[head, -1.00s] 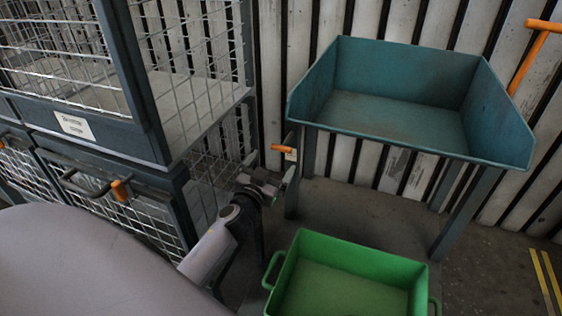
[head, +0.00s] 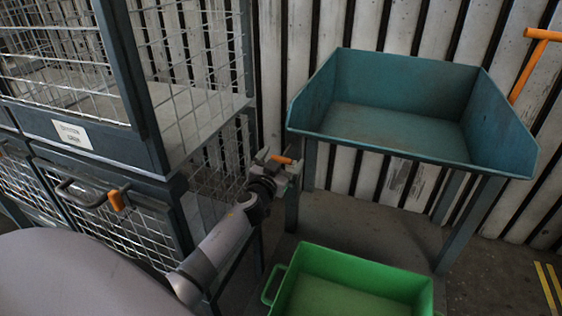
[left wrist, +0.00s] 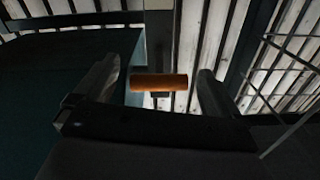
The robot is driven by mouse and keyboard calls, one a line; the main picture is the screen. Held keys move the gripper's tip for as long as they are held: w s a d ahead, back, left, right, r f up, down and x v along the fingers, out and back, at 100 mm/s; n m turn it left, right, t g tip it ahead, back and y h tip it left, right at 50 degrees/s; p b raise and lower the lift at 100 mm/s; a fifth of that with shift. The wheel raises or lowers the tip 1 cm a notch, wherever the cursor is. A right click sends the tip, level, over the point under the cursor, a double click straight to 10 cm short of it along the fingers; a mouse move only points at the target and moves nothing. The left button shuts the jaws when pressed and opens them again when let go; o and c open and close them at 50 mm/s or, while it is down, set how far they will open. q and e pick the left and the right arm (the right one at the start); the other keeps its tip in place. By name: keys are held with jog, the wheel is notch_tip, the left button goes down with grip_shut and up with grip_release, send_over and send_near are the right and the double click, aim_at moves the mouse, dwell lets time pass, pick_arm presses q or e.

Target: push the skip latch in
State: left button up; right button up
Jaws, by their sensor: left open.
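The skip is a teal open tray (head: 395,123) on legs against the wall. Its latch seems to be the orange grip (head: 284,160) at the top of the front left leg. In the left wrist view the orange latch (left wrist: 158,82) lies crosswise between the fingertips, with a dark plate behind it. My left gripper (head: 278,163) is open at the latch, one finger on each side of it in the picture. The left wrist view shows a gap between each finger and the latch; I cannot tell contact. My right gripper is not in view.
A wire-mesh cage (head: 160,110) with an orange-gripped handle (head: 117,200) stands close on the left. An orange bar (head: 541,35) is at the upper right.

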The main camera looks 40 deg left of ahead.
aim_at(287, 152)
pick_arm(q)
jog(key=c, duration=1.4)
jog(key=shift+o, duration=0.2)
jog(key=shift+w+a+b, duration=0.1)
jog(key=shift+w+b, duration=0.2)
jog(key=shift+w, duration=0.1)
jog(key=shift+b+x, duration=0.45)
jog(key=shift+x, duration=0.4)
jog(key=shift+w+a+r, duration=0.1)
jog(key=shift+w+a, duration=0.05)
jog(key=shift+w, duration=0.25)
jog(key=o, duration=1.4)
jog(key=shift+c, duration=0.2)
jog(key=shift+w, duration=0.15)
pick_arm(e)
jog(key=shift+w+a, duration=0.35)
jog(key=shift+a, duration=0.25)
